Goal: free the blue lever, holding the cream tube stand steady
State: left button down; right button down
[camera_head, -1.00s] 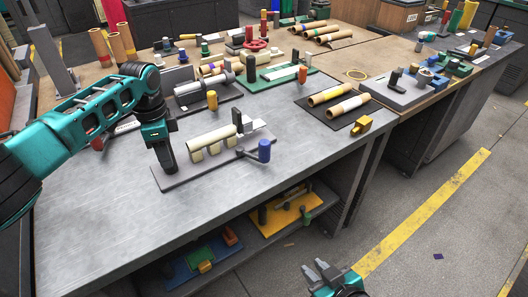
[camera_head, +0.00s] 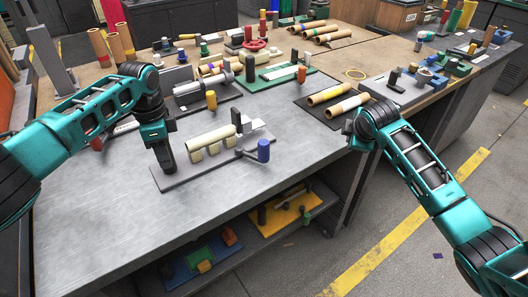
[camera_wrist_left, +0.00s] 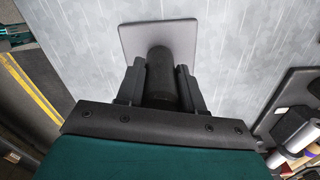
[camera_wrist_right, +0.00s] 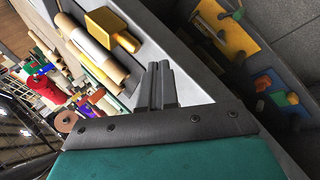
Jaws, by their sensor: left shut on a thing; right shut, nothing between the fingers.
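The cream tube stand lies on the metal table: a cream tube (camera_head: 212,137) rests across several cream blocks on a flat grey base plate (camera_head: 208,171). The blue lever (camera_head: 263,151) is an upright blue cylinder on a grey arm at the stand's right side. My left gripper (camera_head: 166,166) is at the plate's left end. The left wrist view shows it shut on a dark round post (camera_wrist_left: 160,62) that stands on the plate. My right gripper (camera_wrist_right: 157,72) is shut and empty near the table's front right edge, apart from the lever. Its fingers are hardly visible in the head view.
The table's front left is clear. A lower shelf holds a yellow board (camera_head: 270,226).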

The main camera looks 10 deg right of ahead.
pick_arm(q)
jog(key=shift+s+a+f, duration=0.1)
jog(key=shift+f, duration=0.05)
pick_arm(e)
notch_tip(320, 180, up, 6)
jog(key=w+r+n, duration=0.1)
jog(key=w+n, duration=0.1)
jog(key=w, duration=0.1)
notch_tip(320, 180, up, 3)
jog(key=n+g+y, duration=0.2)
jog(key=n+y, duration=0.4)
jog(key=n, duration=0.2)
send_over(264, 153)
jog(key=w+d, duration=0.2)
jog(key=d, duration=0.3)
jog(key=shift+w+a+f, duration=0.1)
jog(key=shift+w+f, duration=0.05)
jog(key=shift+f, duration=1.85)
jog(key=shift+w+a+f, duration=0.1)
jog(key=shift+f, duration=1.9)
